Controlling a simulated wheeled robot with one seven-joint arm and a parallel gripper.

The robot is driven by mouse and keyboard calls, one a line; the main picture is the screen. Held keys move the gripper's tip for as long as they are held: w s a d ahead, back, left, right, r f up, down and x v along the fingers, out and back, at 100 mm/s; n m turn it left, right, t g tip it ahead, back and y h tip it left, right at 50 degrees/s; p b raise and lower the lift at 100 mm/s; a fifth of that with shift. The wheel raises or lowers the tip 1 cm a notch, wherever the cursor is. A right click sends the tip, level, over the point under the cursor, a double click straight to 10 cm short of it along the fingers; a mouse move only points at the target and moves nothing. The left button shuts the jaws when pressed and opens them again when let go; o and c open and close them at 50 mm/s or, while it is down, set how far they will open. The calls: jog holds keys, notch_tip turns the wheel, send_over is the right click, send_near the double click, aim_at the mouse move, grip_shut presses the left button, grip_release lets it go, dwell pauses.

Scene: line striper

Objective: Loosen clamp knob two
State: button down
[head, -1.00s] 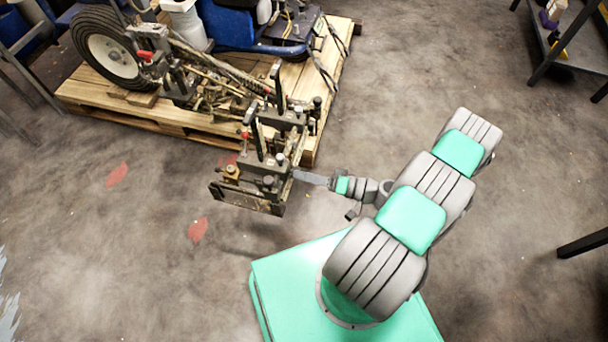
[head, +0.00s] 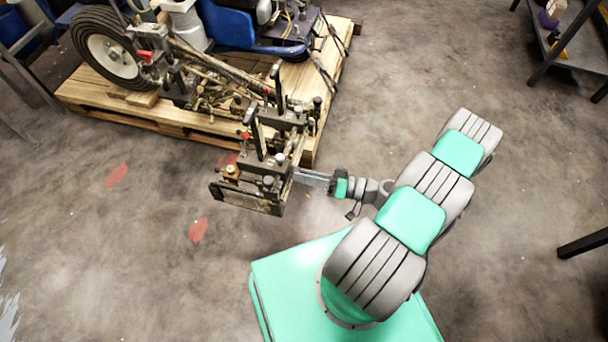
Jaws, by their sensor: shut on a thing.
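The line striper's dark clamp bracket (head: 262,190) sticks out over the floor from the front of the machine. My gripper (head: 297,174) reaches in from the right, its long grey fingers level against the bracket's right side. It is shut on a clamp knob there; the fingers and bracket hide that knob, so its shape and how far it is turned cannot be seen. A brass-coloured knob (head: 231,170) stands on the bracket's left end, and a small grey knob (head: 280,158) shows on top, both apart from my fingers.
The striper, with a large wheel (head: 112,56) and blue body (head: 230,28), rests on a wooden pallet (head: 180,118). Upright dark posts (head: 277,85) rise close behind the bracket. A metal shelf (head: 570,50) stands at the upper right. The floor right of the striper is open.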

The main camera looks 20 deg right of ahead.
jog(key=c, duration=1)
grip_release()
jog(key=shift+c, duration=0.2)
jog(key=p+v, duration=0.1)
jog(key=v, duration=0.6)
jog(key=shift+s+d, duration=0.25)
jog(key=shift+d, duration=0.05)
jog(key=w+a+r+n+g+h+p, duration=0.1)
jog(key=a+r+g+h+p, duration=0.2)
jog(key=r+p, duration=0.5)
jog(key=w+r+g+h+p, duration=0.15)
jog(key=r+g+p, duration=0.25)
jog(key=r, duration=0.7)
jog(key=w+a+r+n+g+h+p, duration=0.15)
jog(key=r+g+h+p, duration=0.35)
jog(key=r, duration=0.5)
jog(key=s+a+r+m+t+h+p, duration=0.2)
jog(key=r+p, duration=0.4)
jog(key=r, duration=0.6)
jog(key=s+a+r+m+t+h+p, duration=0.2)
jog(key=r+p, duration=0.4)
jog(key=r, duration=0.7)
jog(key=shift+s+r+t+h, duration=0.3)
jog(key=shift+s+h, duration=0.25)
jog(key=shift+s, duration=0.05)
